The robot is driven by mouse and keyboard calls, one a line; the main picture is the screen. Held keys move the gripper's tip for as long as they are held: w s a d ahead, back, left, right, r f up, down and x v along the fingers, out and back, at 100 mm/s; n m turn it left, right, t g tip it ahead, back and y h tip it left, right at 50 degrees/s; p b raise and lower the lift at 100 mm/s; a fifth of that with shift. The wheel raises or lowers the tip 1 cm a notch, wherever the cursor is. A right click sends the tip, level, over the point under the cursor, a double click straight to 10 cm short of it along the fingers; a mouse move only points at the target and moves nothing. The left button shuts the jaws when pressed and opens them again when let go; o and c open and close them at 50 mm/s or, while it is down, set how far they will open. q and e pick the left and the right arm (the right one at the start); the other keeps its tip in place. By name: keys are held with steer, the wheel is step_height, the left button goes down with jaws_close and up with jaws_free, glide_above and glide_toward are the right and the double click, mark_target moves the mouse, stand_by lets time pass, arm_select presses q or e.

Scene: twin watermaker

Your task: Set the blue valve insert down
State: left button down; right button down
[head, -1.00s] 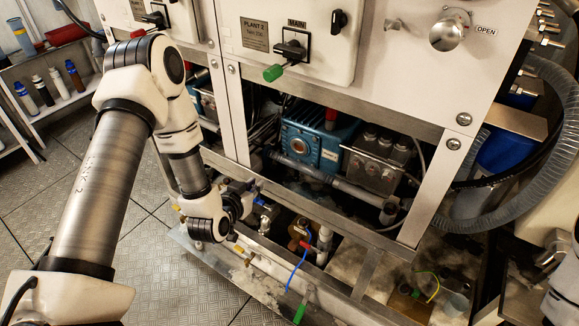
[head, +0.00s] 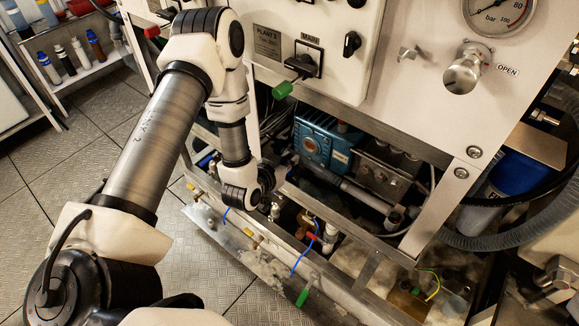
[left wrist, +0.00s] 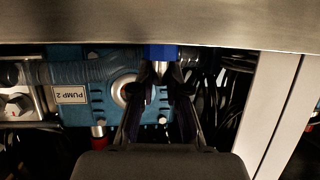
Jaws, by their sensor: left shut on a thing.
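My left gripper (head: 272,178) is at the lower front of the machine, just left of and below the blue pump (head: 312,143). In the left wrist view its dark fingers (left wrist: 160,96) are closed around the metal end of the blue valve insert (left wrist: 160,52). The blue body of the insert shows beyond the fingertips, against a metal edge that fills the top of that view. The pump (left wrist: 95,80), labelled PUMP 2, is behind the fingers. In the head view I cannot make out the insert. My right gripper does not show.
A metal frame rail (head: 330,220) runs along the front of the open pump bay. A green-handled valve (head: 303,297) and a blue tube (head: 300,262) are below it. A shelf with bottles (head: 72,62) stands at the upper left. The floor (head: 60,160) is clear.

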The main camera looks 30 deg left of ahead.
arm_select(q)
steer(key=shift+f, duration=1.3)
steer(key=shift+f, duration=0.2)
steer(key=c, duration=1.2)
jaws_free()
steer(key=shift+r, duration=0.25)
steer(key=v, duration=1.2)
steer(key=shift+s, duration=0.1)
